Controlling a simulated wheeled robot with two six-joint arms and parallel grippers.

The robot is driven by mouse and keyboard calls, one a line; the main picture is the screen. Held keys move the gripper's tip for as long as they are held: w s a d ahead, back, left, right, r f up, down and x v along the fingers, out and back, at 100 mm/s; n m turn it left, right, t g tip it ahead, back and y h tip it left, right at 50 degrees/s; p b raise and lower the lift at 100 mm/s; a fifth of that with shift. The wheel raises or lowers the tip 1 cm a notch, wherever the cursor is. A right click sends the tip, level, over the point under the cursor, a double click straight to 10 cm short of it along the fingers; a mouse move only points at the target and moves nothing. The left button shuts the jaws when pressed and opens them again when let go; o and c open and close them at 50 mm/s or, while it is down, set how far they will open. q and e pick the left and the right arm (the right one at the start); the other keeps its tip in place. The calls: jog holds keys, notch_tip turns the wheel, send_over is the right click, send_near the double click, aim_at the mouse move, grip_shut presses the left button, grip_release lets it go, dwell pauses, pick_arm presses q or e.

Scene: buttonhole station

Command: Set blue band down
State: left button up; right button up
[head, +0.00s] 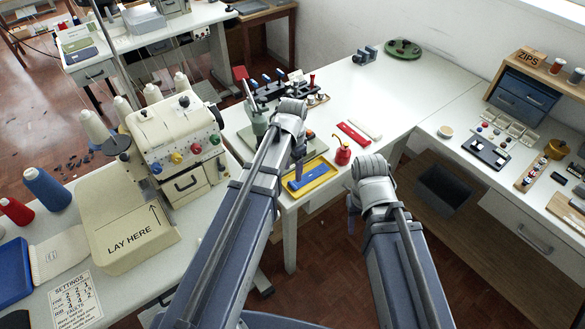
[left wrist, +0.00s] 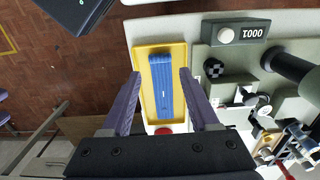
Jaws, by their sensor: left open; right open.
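The blue band (left wrist: 162,92) lies flat and lengthwise in a shallow yellow tray (left wrist: 147,62). In the head view the band (head: 309,177) shows as a blue strip in the yellow tray (head: 327,177) at the table's near edge. My left gripper (left wrist: 160,74) is open, its two fingers spread apart on either side of the band in the left wrist view. In the head view my left gripper (head: 299,168) points down at the tray's back left. My right gripper (head: 352,222) is open, low in front of the table, partly hidden by its own wrist.
A red bottle (head: 343,153) stands right of the tray, near a red strip (head: 353,133). A grey buttonhole machine (head: 257,120) stands behind left. A cream sewing machine (head: 175,140) is further left. The table's back right is mostly clear.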

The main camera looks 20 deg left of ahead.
pick_arm(q)
notch_tip(320, 180, up, 6)
jog(key=p, duration=0.5)
jog(key=s+d+n+y, duration=0.1)
jog(key=s+d+n, duration=0.2)
jog(key=s+d, duration=0.7)
jog(key=s, duration=0.4)
jog(key=shift+s+d+n, duration=0.15)
jog(key=shift+d+n, duration=0.1)
jog(key=shift+n, duration=0.15)
jog(key=shift+f, duration=0.1)
